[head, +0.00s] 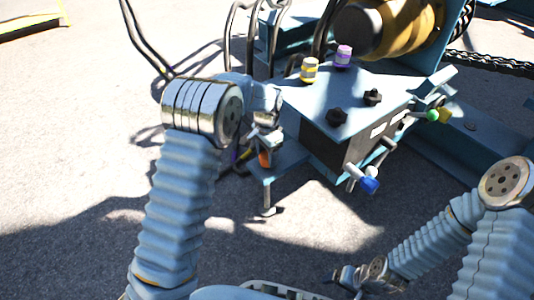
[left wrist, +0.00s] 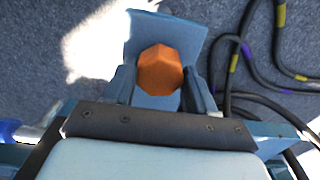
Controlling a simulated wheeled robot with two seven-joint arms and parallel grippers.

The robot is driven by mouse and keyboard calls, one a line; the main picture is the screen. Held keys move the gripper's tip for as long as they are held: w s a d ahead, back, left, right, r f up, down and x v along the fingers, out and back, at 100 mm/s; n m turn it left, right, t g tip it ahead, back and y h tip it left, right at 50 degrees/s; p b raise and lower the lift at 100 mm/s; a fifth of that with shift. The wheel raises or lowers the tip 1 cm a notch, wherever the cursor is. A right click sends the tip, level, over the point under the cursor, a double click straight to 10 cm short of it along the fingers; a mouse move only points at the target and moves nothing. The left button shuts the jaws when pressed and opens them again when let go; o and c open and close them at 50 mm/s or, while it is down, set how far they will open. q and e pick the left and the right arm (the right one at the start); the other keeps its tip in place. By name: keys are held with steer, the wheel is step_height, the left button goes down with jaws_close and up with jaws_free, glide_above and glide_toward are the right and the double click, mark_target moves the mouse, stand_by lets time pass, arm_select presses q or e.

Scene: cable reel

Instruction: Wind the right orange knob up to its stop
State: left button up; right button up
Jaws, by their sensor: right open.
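An orange knob (head: 264,159) sits at the near left corner of the blue cable reel stand, above a bracket with a threaded leg and foot (head: 268,210). My left gripper (head: 262,140) is at this knob, coming from above. In the left wrist view the faceted orange knob (left wrist: 160,71) lies between the two blue fingers (left wrist: 160,92), which appear to touch its sides. No second orange knob can be made out. My right gripper (head: 350,277) is open and empty, low at the bottom of the head view, away from the stand.
The stand's top carries a yellow knob (head: 309,69), a purple knob (head: 343,55) and two black knobs (head: 338,117). A blue-tipped lever (head: 369,185) and a green one (head: 432,115) stick out in front. Dark cables (left wrist: 245,60) lie right of the knob in the wrist view.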

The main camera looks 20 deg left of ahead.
arm_select(q)
steer(key=c, duration=0.5)
steer(key=shift+r, duration=0.1)
